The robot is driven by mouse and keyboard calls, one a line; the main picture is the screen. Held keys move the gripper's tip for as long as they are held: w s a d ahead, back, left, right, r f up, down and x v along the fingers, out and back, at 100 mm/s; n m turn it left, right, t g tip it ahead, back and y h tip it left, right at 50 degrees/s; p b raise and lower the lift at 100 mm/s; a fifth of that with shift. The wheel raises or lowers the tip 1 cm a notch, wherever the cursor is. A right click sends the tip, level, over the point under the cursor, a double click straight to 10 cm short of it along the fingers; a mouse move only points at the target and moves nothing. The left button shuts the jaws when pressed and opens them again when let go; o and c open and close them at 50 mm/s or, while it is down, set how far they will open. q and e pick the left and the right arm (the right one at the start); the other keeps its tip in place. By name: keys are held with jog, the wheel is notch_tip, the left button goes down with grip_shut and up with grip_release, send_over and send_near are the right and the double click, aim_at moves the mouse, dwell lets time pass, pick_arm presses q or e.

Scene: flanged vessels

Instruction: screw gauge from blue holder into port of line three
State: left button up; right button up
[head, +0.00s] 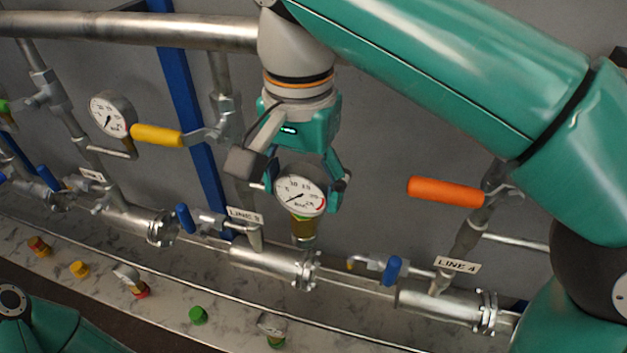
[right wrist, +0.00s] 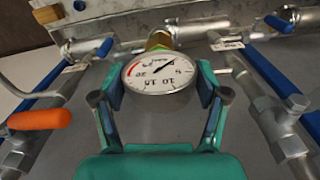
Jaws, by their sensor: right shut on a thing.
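My right gripper (head: 303,183) is shut on a round white-faced gauge (head: 300,192), with a finger on each side of its case. The gauge is upright, its dial facing the head camera. Its brass-coloured stem (head: 302,227) points down onto the upright port (head: 304,243) of the line three vessel (head: 262,262). Stem and port look in line; how far the thread is in cannot be told. The right wrist view shows the dial (right wrist: 158,72) upside down between the fingers. No blue holder can be made out. My left gripper is not in view.
Yellow (head: 157,135) and orange (head: 446,191) valve handles flank my right gripper. A line four vessel (head: 445,305) is at right.

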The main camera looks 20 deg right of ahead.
jog(key=m, duration=0.2)
jog(key=shift+w+d+m, duration=0.1)
jog(key=shift+m, duration=0.2)
jog(key=shift+c, duration=0.7)
jog(key=o, duration=1.7)
